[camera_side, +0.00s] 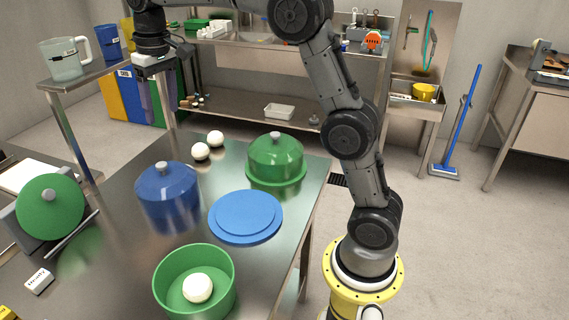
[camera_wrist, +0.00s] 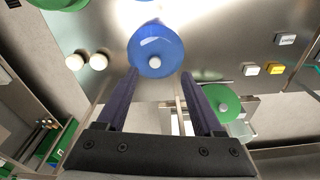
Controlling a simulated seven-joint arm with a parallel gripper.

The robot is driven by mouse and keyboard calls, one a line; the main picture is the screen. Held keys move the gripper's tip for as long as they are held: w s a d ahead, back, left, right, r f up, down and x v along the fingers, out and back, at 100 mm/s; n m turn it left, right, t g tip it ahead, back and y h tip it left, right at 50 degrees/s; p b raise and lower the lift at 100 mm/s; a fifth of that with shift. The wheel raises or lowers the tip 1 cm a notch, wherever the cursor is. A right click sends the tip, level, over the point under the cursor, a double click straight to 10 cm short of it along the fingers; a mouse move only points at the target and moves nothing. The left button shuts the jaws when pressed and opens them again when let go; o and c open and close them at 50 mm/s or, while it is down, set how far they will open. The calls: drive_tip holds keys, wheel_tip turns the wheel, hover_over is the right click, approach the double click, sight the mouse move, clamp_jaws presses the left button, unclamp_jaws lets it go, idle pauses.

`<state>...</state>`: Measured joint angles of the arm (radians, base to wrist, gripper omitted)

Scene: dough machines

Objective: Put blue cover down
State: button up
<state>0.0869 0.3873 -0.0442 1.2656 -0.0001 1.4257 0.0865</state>
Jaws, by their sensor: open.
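The blue cover (camera_side: 168,192) is a dome with a grey knob on top. It stands upright on the metal table, left of a flat blue disc (camera_side: 246,216). In the wrist view the blue cover (camera_wrist: 156,42) lies just beyond my fingertips, with its knob facing me. My gripper (camera_side: 164,112) is high above the far side of the table, apart from the cover. In the wrist view my gripper (camera_wrist: 156,75) has its two dark fingers spread wide with nothing between them.
A green cover (camera_side: 275,158) stands behind the blue disc. A green bowl (camera_side: 194,280) holding a white dough ball is at the front. Two dough balls (camera_side: 208,146) lie at the back. A device with a round green plate (camera_side: 50,207) is at the left. The table's middle is partly free.

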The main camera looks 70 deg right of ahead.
drive_tip(key=s+a+r+n+t, duration=0.1)
drive_tip(key=s+a, duration=0.1)
drive_tip(key=s, duration=0.7)
drive_tip(key=s+a+r+t, duration=0.1)
drive_tip(key=s, duration=0.8)
drive_tip(key=s+f+t, duration=0.1)
drive_tip(key=s+f, duration=0.3)
drive_tip(key=s, duration=0.2)
drive_tip(key=s+a+f+n+t, duration=0.1)
drive_tip(key=s+f, duration=0.3)
drive_tip(key=s, duration=0.2)
drive_tip(key=shift+s, duration=0.4)
